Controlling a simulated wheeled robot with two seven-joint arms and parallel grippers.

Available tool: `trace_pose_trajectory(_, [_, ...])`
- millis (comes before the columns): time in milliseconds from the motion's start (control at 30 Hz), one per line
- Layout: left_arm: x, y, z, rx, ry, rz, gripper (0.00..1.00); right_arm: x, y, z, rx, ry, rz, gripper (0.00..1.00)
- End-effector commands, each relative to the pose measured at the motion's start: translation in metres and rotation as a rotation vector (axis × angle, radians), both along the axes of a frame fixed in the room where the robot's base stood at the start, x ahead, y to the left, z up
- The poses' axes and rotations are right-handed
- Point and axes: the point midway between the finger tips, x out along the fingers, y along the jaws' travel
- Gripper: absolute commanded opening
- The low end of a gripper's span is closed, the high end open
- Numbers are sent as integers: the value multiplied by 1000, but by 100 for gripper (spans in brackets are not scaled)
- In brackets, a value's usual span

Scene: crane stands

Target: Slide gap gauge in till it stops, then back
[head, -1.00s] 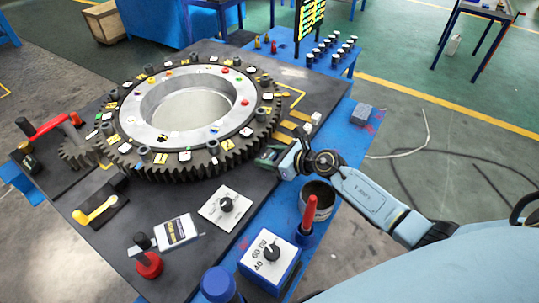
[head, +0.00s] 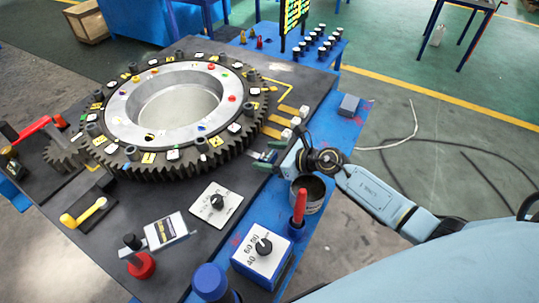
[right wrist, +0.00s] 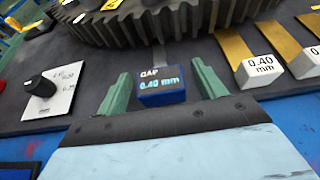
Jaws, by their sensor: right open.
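The gap gauge (right wrist: 161,89) is a dark block with a blue front and a lit "GAP 0.40 mm" display, in the right wrist view. A thin grey strip runs from its back toward the teeth of the big dark gear (right wrist: 180,28). My right gripper (right wrist: 161,72) is open, with one green finger on each side of the block and a visible gap to each. In the head view my right gripper (head: 264,160) is at the right edge of the black plate, beside the gear (head: 225,160); the gauge is small and partly hidden there. My left gripper is not in view.
White blocks marked 0.40 mm with brass strips (right wrist: 258,68) lie right of the gripper. A grey block (head: 348,105) lies on the blue edge.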

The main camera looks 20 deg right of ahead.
Motion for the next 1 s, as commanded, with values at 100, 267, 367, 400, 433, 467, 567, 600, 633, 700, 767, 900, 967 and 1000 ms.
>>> trace_pose_trajectory(100, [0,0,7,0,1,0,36,0,0,14,-1,-3,1,69])
trace_pose_trajectory(267, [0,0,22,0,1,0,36,0,0,46,-3,-4,2,69])
trace_pose_trajectory(367, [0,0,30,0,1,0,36,0,-1,66,-4,-5,1,69])
trace_pose_trajectory(400, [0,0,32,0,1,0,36,0,-1,72,-2,-3,2,69])
trace_pose_trajectory(433, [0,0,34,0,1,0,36,0,0,77,-2,-3,2,69])
trace_pose_trajectory(467, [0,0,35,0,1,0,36,0,0,81,-2,-3,2,69])
trace_pose_trajectory(567, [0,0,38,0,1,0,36,0,-1,92,-1,-2,0,69])
trace_pose_trajectory(600, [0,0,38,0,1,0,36,0,-1,95,-2,-1,0,69])
trace_pose_trajectory(633, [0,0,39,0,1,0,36,0,-1,96,-2,0,0,69])
trace_pose_trajectory(700, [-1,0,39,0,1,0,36,0,-1,99,-2,0,-1,69])
trace_pose_trajectory(767, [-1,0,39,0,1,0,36,0,-1,99,-2,1,-1,69])
trace_pose_trajectory(900, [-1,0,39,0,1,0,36,0,-1,99,-2,0,-1,69])
trace_pose_trajectory(967, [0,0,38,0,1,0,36,0,-1,99,-2,0,-1,69])
trace_pose_trajectory(1000, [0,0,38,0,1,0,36,0,-1,99,-2,0,-1,69])
